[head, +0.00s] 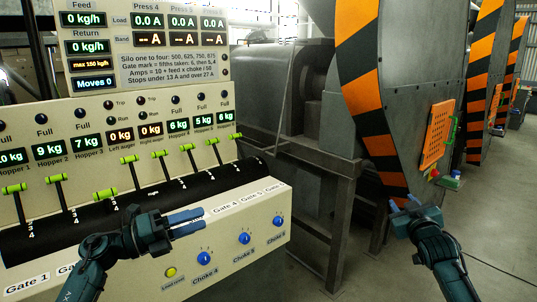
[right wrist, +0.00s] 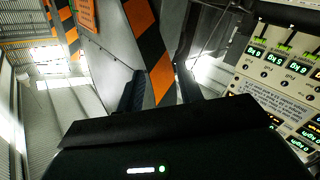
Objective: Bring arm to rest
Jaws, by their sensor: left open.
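My left gripper (head: 188,222) is in front of the control panel (head: 262,222), near the Gate 4 label. Its blue fingers point right and hold nothing that I can see. I cannot tell whether they touch the panel. My right gripper (head: 405,203) is at the right, in front of the foot of the black-and-orange striped machine housing (head: 372,110). In the right wrist view its two dark fingers (right wrist: 163,92) stand apart with nothing between them. The striped housing shows beyond the gap.
Green-handled gate levers (head: 105,193) rise from the black roller above my left gripper. Blue choke knobs (head: 245,238) are on the panel's lower face. An orange perforated guard (head: 437,135) is on the housing. Open floor (head: 495,225) lies at right.

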